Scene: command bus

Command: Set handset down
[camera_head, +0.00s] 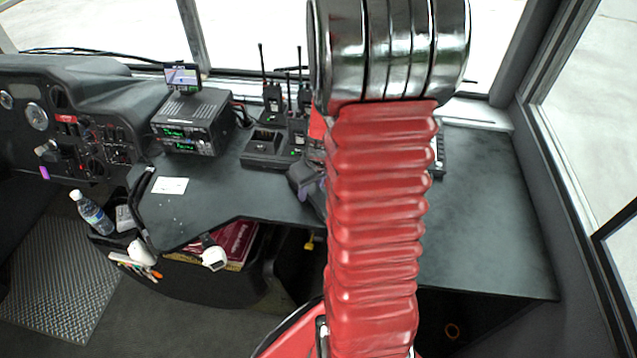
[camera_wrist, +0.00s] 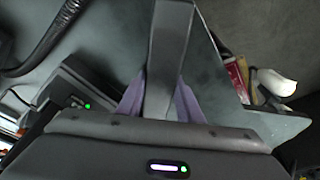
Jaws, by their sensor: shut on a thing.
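My gripper (camera_head: 307,180) is low over the dark desk, partly hidden behind my red arm in the head view. In the wrist view its purple fingers (camera_wrist: 160,103) are shut on a dark grey bar, which I take to be the handset (camera_wrist: 168,55). The bar reaches away from the fingers over the desk. I cannot tell whether it touches the desk. In the head view the handset cannot be made out clearly.
A black charger base (camera_head: 264,150) with a green light stands left of my gripper, with upright radios (camera_head: 273,98) behind it. A radio unit (camera_head: 190,125) stands further left. A white card (camera_head: 170,185) lies on the desk (camera_head: 490,215). Bare desk shows at right.

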